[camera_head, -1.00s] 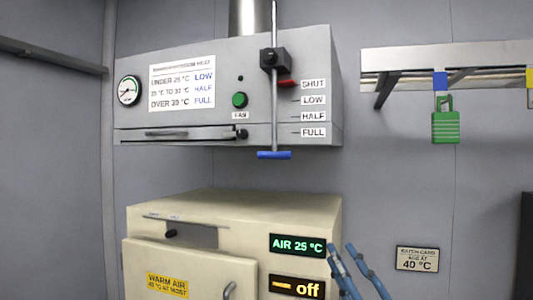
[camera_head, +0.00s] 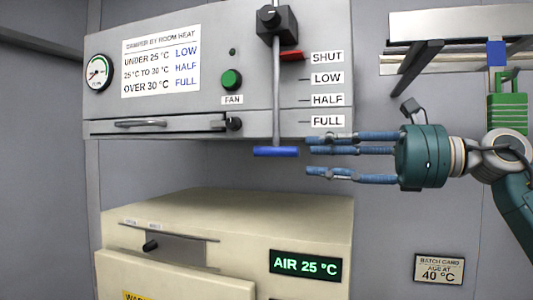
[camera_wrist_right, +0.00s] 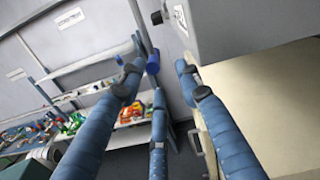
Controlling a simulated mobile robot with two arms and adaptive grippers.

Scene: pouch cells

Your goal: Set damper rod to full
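The damper rod (camera_head: 276,95) is a thin vertical grey rod passing through a black block (camera_head: 277,22) on the grey hood's front. Its blue crossbar handle (camera_head: 276,152) hangs just below the hood's lower edge. The red pointer (camera_head: 291,56) beside the rod is level with the SHUT label (camera_head: 327,57); LOW, HALF and FULL (camera_head: 327,121) follow below. My right gripper (camera_head: 308,156) is open and empty, its blue fingers pointing left, just right of the handle and apart from it. In the right wrist view the handle (camera_wrist_right: 152,64) shows beyond the spread fingers. My left gripper is not in view.
A cream oven (camera_head: 200,215) reading AIR 25 °C stands below the hood, with a free gap between. The hood bears a green FAN button (camera_head: 231,79), a gauge (camera_head: 98,72) and a damper chart (camera_head: 161,62).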

